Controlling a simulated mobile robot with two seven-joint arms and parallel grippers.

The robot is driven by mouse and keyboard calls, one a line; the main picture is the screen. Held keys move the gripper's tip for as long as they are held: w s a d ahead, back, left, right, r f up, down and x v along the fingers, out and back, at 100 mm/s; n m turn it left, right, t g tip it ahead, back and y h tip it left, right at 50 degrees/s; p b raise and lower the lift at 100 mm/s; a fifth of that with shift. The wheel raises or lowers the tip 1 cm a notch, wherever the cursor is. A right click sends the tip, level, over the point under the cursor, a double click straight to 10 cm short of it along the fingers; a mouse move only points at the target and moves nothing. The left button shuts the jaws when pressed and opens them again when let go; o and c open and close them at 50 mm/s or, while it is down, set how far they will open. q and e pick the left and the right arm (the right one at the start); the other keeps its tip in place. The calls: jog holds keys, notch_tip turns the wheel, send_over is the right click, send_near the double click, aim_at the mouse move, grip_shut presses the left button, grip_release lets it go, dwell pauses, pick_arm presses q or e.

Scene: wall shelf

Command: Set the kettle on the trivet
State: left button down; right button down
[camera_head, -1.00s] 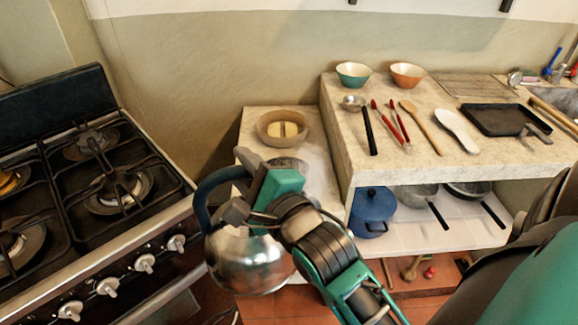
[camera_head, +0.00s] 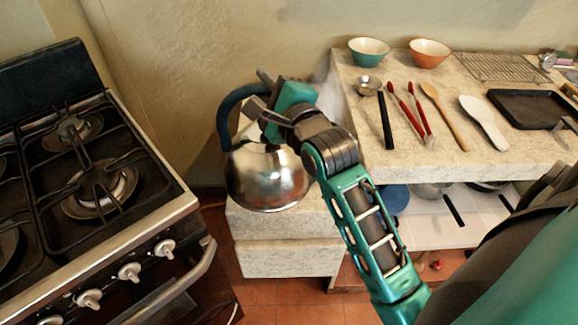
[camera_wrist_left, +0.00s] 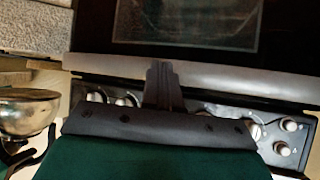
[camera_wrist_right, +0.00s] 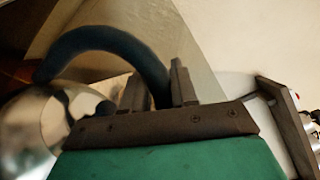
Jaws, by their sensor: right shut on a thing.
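The shiny metal kettle (camera_head: 268,178) with a dark blue arched handle hangs upright in my right gripper (camera_head: 268,112), over the low stone counter (camera_head: 290,258). I cannot tell whether its base touches anything. In the right wrist view the right fingers (camera_wrist_right: 158,88) are closed around the kettle's handle (camera_wrist_right: 100,38). The kettle's body (camera_wrist_right: 35,125) is at the left there. My left gripper (camera_wrist_left: 163,85) shows only in its own wrist view, with its fingers together and empty, in front of the stove. The kettle (camera_wrist_left: 28,112) also shows there. No trivet is visible; the kettle and arm hide much of the low counter.
A gas stove (camera_head: 95,190) stands at the left, with a gap beside the low counter. The higher counter (camera_head: 345,105) at the right holds two bowls, a ladle (camera_head: 385,110), tongs, spoons and a black tray (camera_head: 530,108). A blue pot (camera_head: 397,199) is on the shelf below.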

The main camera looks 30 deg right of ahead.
jog(key=w+d+r+b, duration=0.2)
jog(key=w+d+r, duration=0.6)
jog(key=d+r, duration=0.3)
notch_tip(320, 180, down, 20)
jog(key=b, duration=0.4)
jog(key=shift+w+a+h, duration=0.15)
jog(key=shift+w+h, duration=0.05)
jog(key=shift+h, duration=0.1)
jog(key=c, duration=1.3)
grip_release()
jog(key=shift+f, duration=0.35)
jog(key=o, duration=0.4)
jog(key=shift+s, duration=0.1)
